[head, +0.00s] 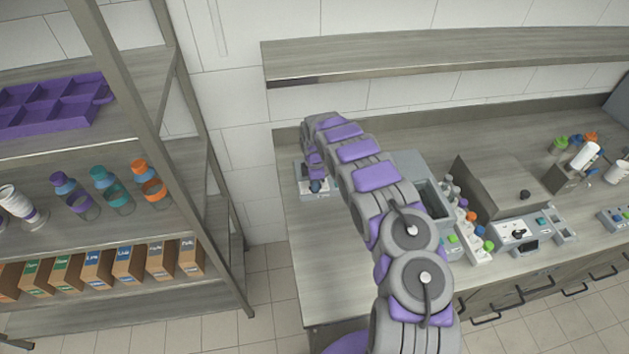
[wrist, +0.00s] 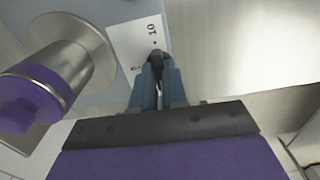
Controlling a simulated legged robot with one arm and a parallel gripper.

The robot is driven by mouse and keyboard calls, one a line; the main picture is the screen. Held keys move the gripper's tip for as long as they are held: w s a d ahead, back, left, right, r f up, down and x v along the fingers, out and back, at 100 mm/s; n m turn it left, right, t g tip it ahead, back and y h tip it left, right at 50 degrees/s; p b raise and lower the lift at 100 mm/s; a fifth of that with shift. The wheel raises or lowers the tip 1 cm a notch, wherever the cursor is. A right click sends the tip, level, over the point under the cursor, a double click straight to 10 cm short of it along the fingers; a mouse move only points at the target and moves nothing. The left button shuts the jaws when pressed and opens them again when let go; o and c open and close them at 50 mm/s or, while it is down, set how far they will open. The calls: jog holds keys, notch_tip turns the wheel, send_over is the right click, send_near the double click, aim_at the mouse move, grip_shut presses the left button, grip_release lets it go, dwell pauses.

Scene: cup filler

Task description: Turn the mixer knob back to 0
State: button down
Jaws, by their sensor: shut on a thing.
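The mixer (head: 306,186) stands at the left end of the counter, partly hidden behind my arm. In the wrist view its knob (wrist: 155,58) is dark and sits at the lower edge of a white dial plate (wrist: 138,36) with the mark 10 and other small marks. My gripper (wrist: 157,82), with blue fingers, is shut on the knob. It also shows in the head view (head: 316,186), pointing down at the mixer. The fingers cover much of the knob, so I cannot tell its exact setting.
A metal cylinder with a purple band (wrist: 55,75) stands close left of my fingers in the wrist view. A grey machine (head: 433,200) and a rack of coloured bottles (head: 470,228) are right of my arm. A shelf unit (head: 150,130) stands left, across a floor gap.

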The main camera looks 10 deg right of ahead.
jog(key=shift+w, duration=0.1)
dwell(0.3)
jog(key=shift+r, duration=0.1)
jog(key=c, duration=1.2)
grip_release()
jog(key=shift+o, duration=0.2)
notch_tip(320, 180, up, 17)
jog(key=shift+r, duration=0.1)
